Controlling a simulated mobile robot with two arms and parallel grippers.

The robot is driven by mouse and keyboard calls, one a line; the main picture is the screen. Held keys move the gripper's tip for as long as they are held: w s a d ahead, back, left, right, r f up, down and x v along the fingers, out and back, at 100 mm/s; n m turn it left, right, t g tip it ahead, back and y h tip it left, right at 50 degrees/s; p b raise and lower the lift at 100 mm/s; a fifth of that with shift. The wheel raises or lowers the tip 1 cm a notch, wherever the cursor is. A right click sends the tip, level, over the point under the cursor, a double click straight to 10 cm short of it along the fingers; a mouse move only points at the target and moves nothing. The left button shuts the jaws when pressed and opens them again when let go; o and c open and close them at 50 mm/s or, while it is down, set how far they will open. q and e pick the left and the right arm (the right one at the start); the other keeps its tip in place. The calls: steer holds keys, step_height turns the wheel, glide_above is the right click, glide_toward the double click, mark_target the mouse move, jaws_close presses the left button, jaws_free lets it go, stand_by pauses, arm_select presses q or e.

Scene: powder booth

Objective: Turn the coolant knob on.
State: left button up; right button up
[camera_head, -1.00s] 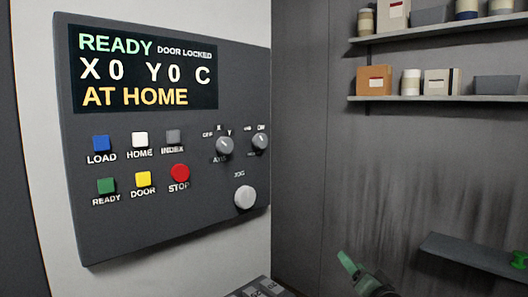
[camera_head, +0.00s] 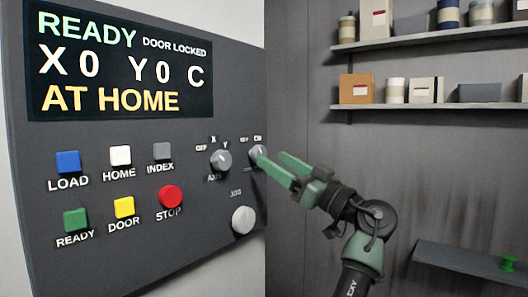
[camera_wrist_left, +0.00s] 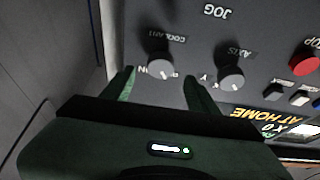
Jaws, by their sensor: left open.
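The coolant knob (camera_head: 257,154) is a small round grey knob at the right edge of the dark control panel (camera_head: 110,262), with off and on marks above it. In the left wrist view the coolant knob (camera_wrist_left: 161,64) shows beside its "COOLANT" label, with a pale mark on its face. My left gripper (camera_head: 270,156) has its green fingertips at this knob in the head view. In the wrist view my left gripper (camera_wrist_left: 158,82) is open, its fingers on either side of the knob; contact cannot be told. My right gripper is not in view.
The axis knob (camera_head: 221,160) sits just left of the coolant knob, with the jog knob (camera_head: 243,219) below. A red stop button (camera_head: 171,197) and other coloured buttons are further left. The display (camera_head: 121,68) reads ready, door locked, at home. Shelves (camera_head: 430,108) hang on the right wall.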

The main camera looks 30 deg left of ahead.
mark_target(257, 154)
arm_select(q)
steer(key=x, duration=0.3)
steer(key=p+x, duration=0.1)
steer(key=shift+a+f, duration=0.25)
jaws_close()
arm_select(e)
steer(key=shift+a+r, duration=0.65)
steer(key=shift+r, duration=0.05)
